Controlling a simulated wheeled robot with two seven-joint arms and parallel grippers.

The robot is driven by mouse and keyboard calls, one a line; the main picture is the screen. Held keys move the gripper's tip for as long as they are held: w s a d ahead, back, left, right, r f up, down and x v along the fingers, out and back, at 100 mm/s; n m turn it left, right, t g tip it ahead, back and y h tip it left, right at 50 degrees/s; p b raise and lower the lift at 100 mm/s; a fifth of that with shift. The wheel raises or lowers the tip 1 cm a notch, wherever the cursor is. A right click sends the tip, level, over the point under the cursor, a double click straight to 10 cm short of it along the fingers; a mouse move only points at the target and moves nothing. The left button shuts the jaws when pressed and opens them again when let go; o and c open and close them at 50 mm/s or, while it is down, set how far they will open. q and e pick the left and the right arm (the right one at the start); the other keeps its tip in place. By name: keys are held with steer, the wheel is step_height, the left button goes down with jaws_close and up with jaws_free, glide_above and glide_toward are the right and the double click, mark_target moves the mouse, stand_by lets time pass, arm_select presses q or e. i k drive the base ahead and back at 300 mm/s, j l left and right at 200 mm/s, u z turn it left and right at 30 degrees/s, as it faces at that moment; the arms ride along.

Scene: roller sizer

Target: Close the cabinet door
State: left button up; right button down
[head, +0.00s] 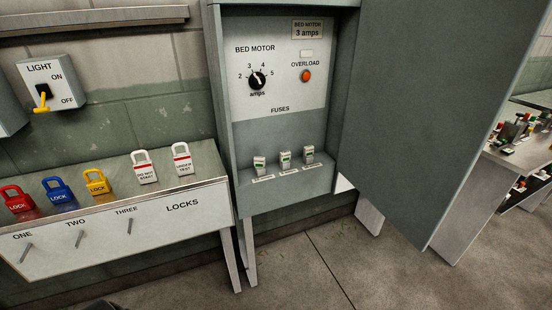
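The cabinet (222,120) is a grey-green metal box on legs in the middle of the head view. Its door (425,110) stands open, swung out to the right of the opening. The door is a large plain panel, and its upper edge runs out of the picture. Inside the cabinet are a bed motor dial (257,81), an orange overload button (306,76) and several fuses (285,159) on a lower ledge. No handle on the door can be made out. Neither of my grippers can be recognised in this view.
A locks bench (140,220) with several coloured padlocks stands left of the cabinet. A light switch box (48,85) hangs on the wall above it. A cluttered table (500,165) is behind the door at right. The floor (320,265) in front is clear.

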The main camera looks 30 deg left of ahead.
mark_target(431, 81)
steer(key=i+l+u, duration=0.1)
steer(key=u, duration=1)
steer(key=i+l+u, duration=0.2)
steer(key=l+u, duration=0.2)
steer(key=l, duration=0.25)
steer(key=i+l+u, duration=0.1)
steer(key=l+u, duration=0.3)
steer(key=l, duration=0.3)
steer(key=l+u, duration=0.4)
steer(key=l, duration=1)
steer(key=k+l, duration=0.1)
steer(key=l, duration=0.55)
